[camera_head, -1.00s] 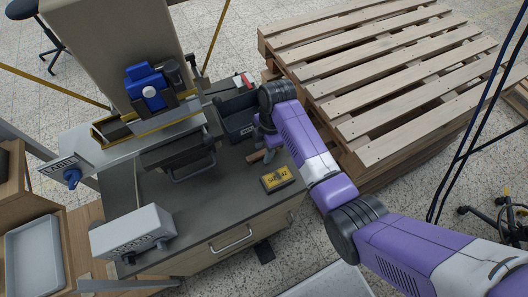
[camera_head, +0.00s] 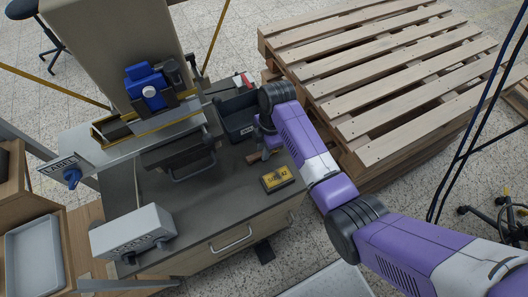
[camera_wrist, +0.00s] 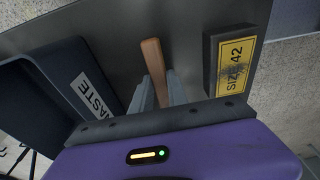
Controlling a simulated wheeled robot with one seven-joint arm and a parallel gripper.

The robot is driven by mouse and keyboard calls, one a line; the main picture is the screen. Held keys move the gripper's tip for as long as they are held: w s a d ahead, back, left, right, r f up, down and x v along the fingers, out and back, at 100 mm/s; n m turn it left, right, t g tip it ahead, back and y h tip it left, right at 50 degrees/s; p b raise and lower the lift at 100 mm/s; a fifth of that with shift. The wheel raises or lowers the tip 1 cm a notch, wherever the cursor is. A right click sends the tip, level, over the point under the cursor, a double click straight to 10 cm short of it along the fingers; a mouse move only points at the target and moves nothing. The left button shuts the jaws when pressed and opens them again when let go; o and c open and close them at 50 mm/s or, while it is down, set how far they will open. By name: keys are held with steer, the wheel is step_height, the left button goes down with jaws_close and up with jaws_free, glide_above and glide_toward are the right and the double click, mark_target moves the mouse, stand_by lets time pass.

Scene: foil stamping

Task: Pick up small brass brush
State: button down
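The small brass brush shows as a brown wooden handle (camera_wrist: 153,58) in the wrist view; its bristles are hidden. In the head view the handle (camera_head: 262,156) lies low over the bench top, below my gripper (camera_head: 266,141). In the wrist view my gripper (camera_wrist: 160,88) has its two grey fingers close on either side of the handle, seemingly against it. The brush is at or just above the bench surface; I cannot tell which.
A dark bin marked WASTE (camera_wrist: 80,85) stands left of the fingers in the wrist view. A yellow SIZE 42 block (camera_wrist: 236,62) lies close on the right. The stamping press (camera_head: 165,125) and a grey box (camera_head: 133,232) stand further left. A wooden pallet (camera_head: 375,85) is at the right.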

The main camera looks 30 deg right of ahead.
steer(key=shift+r, duration=0.1)
stand_by(0.3)
step_height(320, 180, up, 20)
steer(key=p, duration=0.6)
steer(key=shift+r+p, duration=0.15)
steer(key=shift+p, duration=0.15)
steer(key=c, duration=1.9)
jaws_free()
jaws_close()
